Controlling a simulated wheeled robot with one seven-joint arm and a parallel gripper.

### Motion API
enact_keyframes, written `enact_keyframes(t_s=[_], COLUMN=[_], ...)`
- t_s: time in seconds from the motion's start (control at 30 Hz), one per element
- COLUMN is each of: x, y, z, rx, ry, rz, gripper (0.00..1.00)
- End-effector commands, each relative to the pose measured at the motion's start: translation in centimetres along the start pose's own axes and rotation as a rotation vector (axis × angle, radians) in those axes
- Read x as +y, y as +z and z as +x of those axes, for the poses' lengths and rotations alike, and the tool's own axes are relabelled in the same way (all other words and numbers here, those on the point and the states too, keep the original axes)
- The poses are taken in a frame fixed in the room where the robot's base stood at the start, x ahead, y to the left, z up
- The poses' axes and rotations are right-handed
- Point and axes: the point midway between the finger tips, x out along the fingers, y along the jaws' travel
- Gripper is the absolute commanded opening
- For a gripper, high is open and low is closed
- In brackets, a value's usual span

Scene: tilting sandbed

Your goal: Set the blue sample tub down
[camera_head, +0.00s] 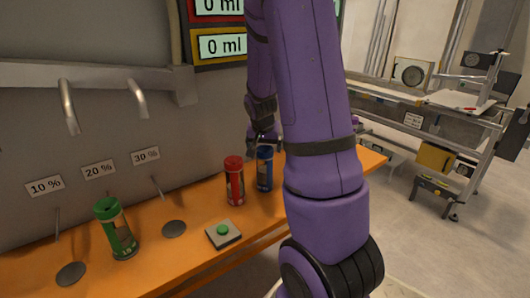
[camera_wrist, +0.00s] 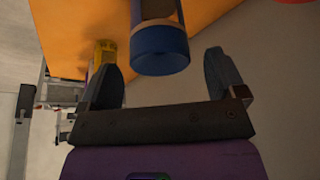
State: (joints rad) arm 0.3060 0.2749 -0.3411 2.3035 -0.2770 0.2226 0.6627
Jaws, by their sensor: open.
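The blue sample tub (camera_head: 264,172) stands upright on the orange bench, just right of a red tub (camera_head: 235,182). My gripper (camera_head: 264,140) is above the blue tub, close to its top. In the wrist view the gripper (camera_wrist: 163,78) is open, with one finger on each side of the blue tub's end (camera_wrist: 160,48). Gaps show between the tub and both fingers. The arm hides the bench to the right of the tub.
A green tub (camera_head: 116,228) stands at the left of the orange bench (camera_head: 185,262). A box with a green button (camera_head: 223,231) sits in front of the red tub. Metal spouts (camera_head: 68,106) jut from the wall at left. A grey rack (camera_head: 415,118) stands at right.

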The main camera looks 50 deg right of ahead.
Motion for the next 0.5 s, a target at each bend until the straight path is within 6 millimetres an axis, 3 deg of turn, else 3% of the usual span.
enact_keyframes(t_s=[0.2,0.5], x=[-0.1,-0.1], y=[0.0,0.0], z=[-3.8,-7.4], rx=[0.002,0.001], ry=[-0.003,-0.002], rz=[-0.001,-0.001], gripper=[0.9,0.9])
